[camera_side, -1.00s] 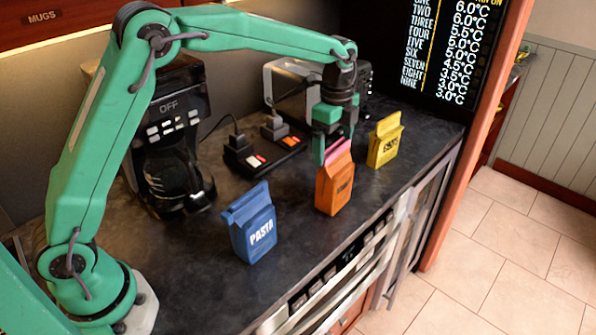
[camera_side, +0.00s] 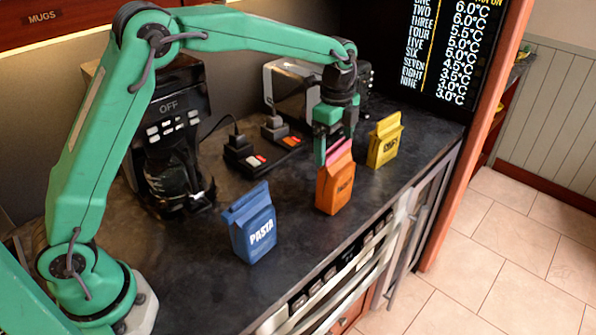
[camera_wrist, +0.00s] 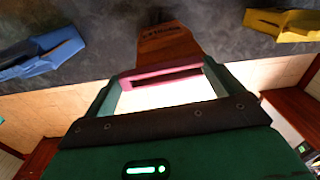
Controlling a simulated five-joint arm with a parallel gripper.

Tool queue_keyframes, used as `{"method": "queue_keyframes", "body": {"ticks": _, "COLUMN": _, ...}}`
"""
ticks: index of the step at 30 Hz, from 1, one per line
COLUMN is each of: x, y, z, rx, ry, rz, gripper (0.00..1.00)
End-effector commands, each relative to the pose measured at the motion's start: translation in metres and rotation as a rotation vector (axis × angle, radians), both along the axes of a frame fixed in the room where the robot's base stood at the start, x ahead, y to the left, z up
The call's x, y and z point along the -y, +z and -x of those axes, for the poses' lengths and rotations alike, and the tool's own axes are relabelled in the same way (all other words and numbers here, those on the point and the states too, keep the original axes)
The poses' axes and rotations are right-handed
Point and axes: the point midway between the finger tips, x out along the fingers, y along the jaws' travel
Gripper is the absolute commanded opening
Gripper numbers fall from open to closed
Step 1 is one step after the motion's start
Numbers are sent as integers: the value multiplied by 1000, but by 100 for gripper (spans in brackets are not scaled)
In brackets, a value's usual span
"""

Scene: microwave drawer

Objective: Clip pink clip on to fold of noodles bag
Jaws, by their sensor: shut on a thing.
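The orange bag (camera_side: 334,190) stands upright on the dark counter; its label is too small to read surely in the side view. It also shows in the wrist view (camera_wrist: 168,42), beyond the fingers. The pink clip (camera_wrist: 160,78) lies across between my gripper's two green fingers and shows as a pink strip in the side view (camera_side: 335,145). My gripper (camera_side: 333,150) is shut on the pink clip, directly at the top of the orange bag. The clip is at or very close to the bag's top edge; whether it grips the fold is hidden.
A blue pasta bag (camera_side: 252,230) stands to the left and a yellow bag (camera_side: 385,140) to the right. A coffee maker (camera_side: 170,140), a black plug strip (camera_side: 262,150) and a toaster (camera_side: 290,85) stand behind. The counter's front edge is close to the bags.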

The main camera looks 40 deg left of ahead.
Motion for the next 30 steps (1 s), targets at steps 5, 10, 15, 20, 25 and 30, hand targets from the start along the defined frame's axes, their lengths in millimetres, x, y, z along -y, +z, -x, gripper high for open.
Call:
{"method": "queue_keyframes", "body": {"ticks": 5, "x": 1, "y": -24, "z": 10, "rx": -54, "ry": -8, "rz": -10, "gripper": 72}}
{"method": "queue_keyframes", "body": {"ticks": 10, "x": 1, "y": -26, "z": 10, "rx": -55, "ry": -9, "rz": -10, "gripper": 72}}
{"method": "queue_keyframes", "body": {"ticks": 15, "x": 1, "y": -28, "z": 11, "rx": -56, "ry": -9, "rz": -10, "gripper": 72}}
{"method": "queue_keyframes", "body": {"ticks": 20, "x": 2, "y": -29, "z": 11, "rx": -56, "ry": -10, "rz": -10, "gripper": 72}}
{"method": "queue_keyframes", "body": {"ticks": 25, "x": 2, "y": -29, "z": 11, "rx": -56, "ry": -10, "rz": -10, "gripper": 72}}
{"method": "queue_keyframes", "body": {"ticks": 30, "x": 2, "y": -29, "z": 11, "rx": -56, "ry": -10, "rz": -10, "gripper": 100}}
